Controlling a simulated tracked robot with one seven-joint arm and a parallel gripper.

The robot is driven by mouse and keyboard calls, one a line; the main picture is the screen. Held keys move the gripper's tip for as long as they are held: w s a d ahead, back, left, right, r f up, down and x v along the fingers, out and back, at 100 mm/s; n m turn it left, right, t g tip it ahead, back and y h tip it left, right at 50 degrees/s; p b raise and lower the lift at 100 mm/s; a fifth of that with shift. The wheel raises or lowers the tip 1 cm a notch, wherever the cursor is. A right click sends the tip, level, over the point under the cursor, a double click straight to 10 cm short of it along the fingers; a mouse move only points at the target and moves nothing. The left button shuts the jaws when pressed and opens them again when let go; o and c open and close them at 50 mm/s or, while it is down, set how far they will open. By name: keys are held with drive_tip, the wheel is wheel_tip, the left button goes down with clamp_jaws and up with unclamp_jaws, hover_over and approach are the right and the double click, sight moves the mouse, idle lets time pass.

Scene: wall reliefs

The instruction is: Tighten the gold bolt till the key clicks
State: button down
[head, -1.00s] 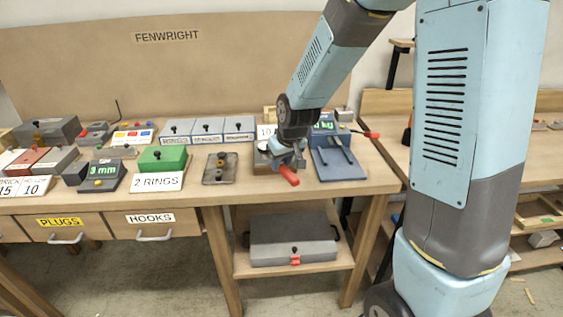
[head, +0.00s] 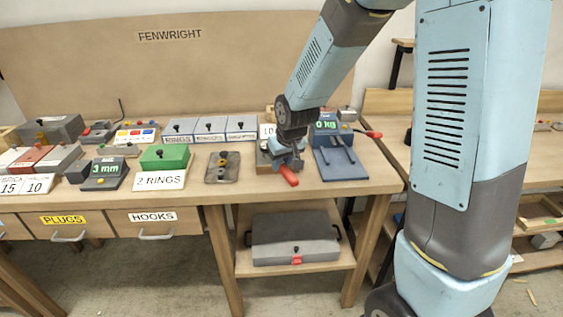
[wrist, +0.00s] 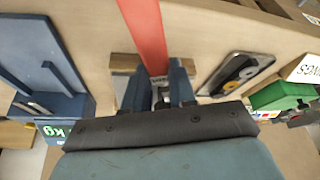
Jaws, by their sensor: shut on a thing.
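My gripper (head: 287,155) is at the right part of the workbench, low over a small block (head: 263,162). It is shut on the red-handled key (head: 289,176), whose handle points toward the bench's front edge. In the wrist view the red handle of the key (wrist: 143,30) runs up from between the two fingers of my gripper (wrist: 160,92). A wooden block (wrist: 122,64) shows behind the fingers there.
A blue scale with a green kg display (head: 328,128) and a blue plate (head: 341,163) stand close on the right.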

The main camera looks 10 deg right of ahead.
drive_tip(key=shift+s+a+m+h, duration=0.2)
drive_tip(key=shift+a+m+h, duration=0.4)
drive_tip(key=shift+a+m, duration=0.95)
idle(2.5)
drive_tip(key=shift+w+a+m+h, duration=0.1)
drive_tip(key=shift+a+m+h, duration=0.65)
drive_tip(key=shift+m, duration=0.7)
idle(2.4)
